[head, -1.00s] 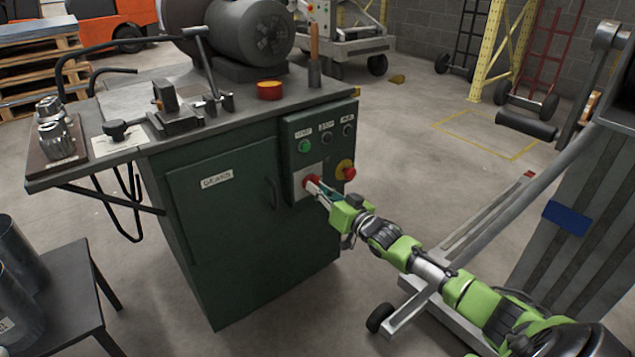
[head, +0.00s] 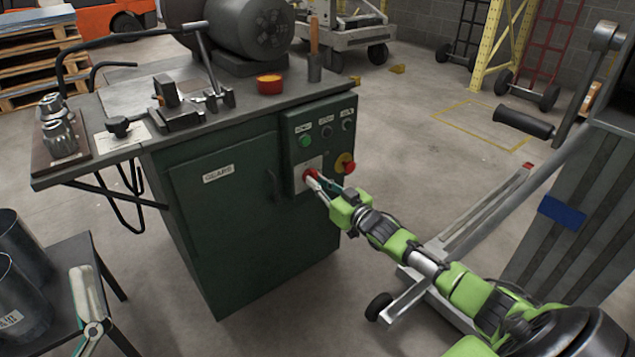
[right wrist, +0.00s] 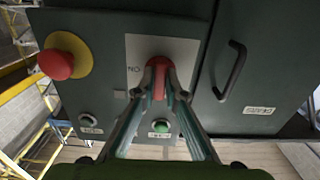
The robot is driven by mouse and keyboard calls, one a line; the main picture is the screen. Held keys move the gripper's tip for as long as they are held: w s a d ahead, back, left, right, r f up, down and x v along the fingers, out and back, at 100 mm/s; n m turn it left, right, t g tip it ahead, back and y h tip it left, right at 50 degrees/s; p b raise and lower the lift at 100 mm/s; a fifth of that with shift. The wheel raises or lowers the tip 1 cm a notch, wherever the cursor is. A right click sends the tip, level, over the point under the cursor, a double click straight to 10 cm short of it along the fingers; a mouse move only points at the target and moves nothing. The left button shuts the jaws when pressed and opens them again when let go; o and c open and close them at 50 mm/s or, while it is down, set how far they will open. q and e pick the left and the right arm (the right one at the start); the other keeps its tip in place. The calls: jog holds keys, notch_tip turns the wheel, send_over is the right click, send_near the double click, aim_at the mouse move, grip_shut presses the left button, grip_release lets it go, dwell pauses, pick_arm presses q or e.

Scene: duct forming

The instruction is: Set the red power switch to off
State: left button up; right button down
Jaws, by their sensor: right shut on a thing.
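The red power switch (right wrist: 157,80) sits on a pale plate (right wrist: 133,50) on the green cabinet's control panel. In the head view the switch (head: 310,175) shows just past the fingertips. My right gripper (head: 314,181) is shut on it; in the right wrist view its two fingers (right wrist: 158,92) flank the red handle. An "ON" marking appears upside down beside the switch in that view. I cannot read any off marking, and the fingers partly cover the handle.
A red mushroom button on a yellow base (head: 346,164) is close beside the switch. A green button (head: 305,141) sits above it. The cabinet door has a handle (head: 272,187). A dark table (head: 75,262) with metal cylinders (head: 20,290) stands at lower left.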

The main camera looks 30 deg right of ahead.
jog(key=c, duration=2.1)
grip_release()
jog(key=s, duration=0.8)
jog(key=s+d, duration=0.1)
jog(key=s, duration=0.3)
jog(key=shift+a, duration=0.1)
